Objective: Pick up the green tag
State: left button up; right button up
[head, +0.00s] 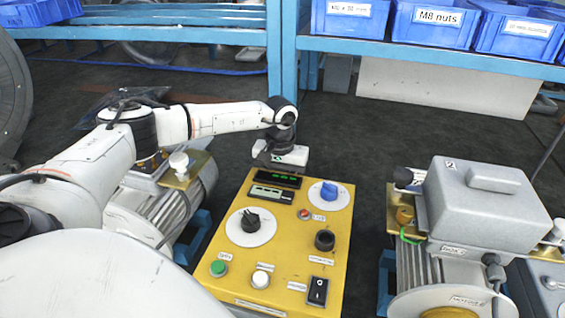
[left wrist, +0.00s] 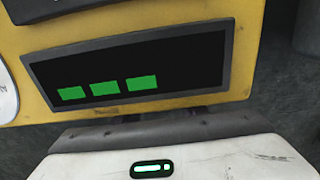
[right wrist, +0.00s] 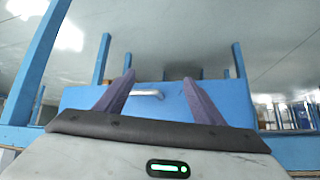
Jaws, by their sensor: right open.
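A small green loop or band (head: 409,236) hangs at the left side of the grey motor unit marked 2 in the head view. It is the only tag-like green thing I see, and its shape is too small to tell clearly. My left gripper (head: 282,157) is over the far edge of the yellow control panel, well left of the green loop. Its fingers are not clear in either view. My right gripper (right wrist: 158,77) is open and empty in the right wrist view, facing a blue surface with a light handle. It is outside the head view.
The yellow panel (head: 285,225) carries knobs, buttons and a display (left wrist: 130,75) with green blocks. Grey motor unit 2 (head: 487,205) stands at the right, another motor (head: 150,210) at the left. Blue bins (head: 433,22) line the back shelf. Dark floor lies between.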

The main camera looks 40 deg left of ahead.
pick_arm(q)
grip_shut()
dwell(0.3)
